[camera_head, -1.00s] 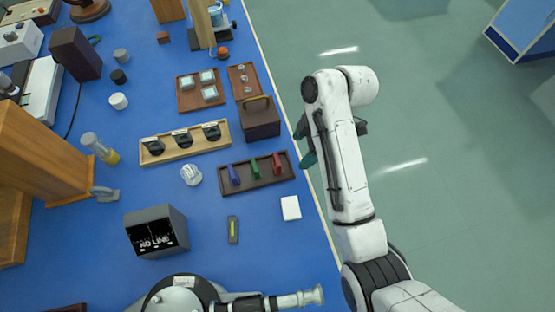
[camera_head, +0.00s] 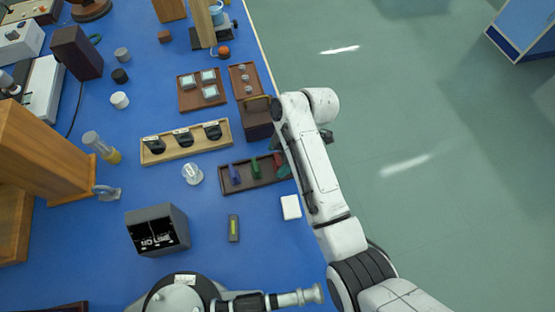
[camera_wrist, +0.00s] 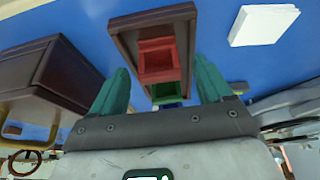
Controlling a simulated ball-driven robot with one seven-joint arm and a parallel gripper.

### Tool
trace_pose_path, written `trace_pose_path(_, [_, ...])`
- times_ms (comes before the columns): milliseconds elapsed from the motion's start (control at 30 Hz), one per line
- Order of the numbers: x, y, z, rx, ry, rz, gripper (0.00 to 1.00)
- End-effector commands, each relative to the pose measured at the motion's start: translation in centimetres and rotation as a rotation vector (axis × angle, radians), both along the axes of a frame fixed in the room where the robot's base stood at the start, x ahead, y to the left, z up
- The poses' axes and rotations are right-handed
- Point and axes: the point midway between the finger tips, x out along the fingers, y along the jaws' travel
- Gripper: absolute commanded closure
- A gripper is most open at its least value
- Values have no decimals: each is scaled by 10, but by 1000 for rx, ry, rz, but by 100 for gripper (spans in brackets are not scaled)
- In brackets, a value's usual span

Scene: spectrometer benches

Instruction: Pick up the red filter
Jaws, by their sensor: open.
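The red filter (camera_wrist: 158,60) stands in a dark brown tray (camera_head: 236,186), at the tray's right end in the head view, where my arm largely covers it. In the wrist view the red filter shows between and beyond the two teal fingers of my gripper (camera_wrist: 160,88). The fingers are apart, with nothing between their tips that I can see held. In the head view my gripper (camera_head: 281,168) is mostly hidden by my arm. A green filter (camera_head: 256,168) and a blue filter (camera_head: 235,171) stand in the same tray, left of the red one.
A brown box with a handle (camera_head: 257,124) stands just behind the tray. A white block (camera_head: 291,207) lies in front of it, near the bench edge. A wooden tray with black pieces (camera_head: 157,157) and a glass piece (camera_head: 192,174) are to the left.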

Motion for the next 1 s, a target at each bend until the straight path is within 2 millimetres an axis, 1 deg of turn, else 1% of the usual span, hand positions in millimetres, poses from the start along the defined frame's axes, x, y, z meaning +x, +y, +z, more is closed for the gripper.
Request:
trace_pose_path(33, [-1, 2, -5, 0, 2, 0, 21])
trace_pose_path(133, [-1, 4, -12, -1, 1, 0, 21])
trace_pose_path(367, [-1, 5, -13, -1, -1, 0, 21])
trace_pose_path(1000, [-1, 4, -13, -1, -1, -1, 81])
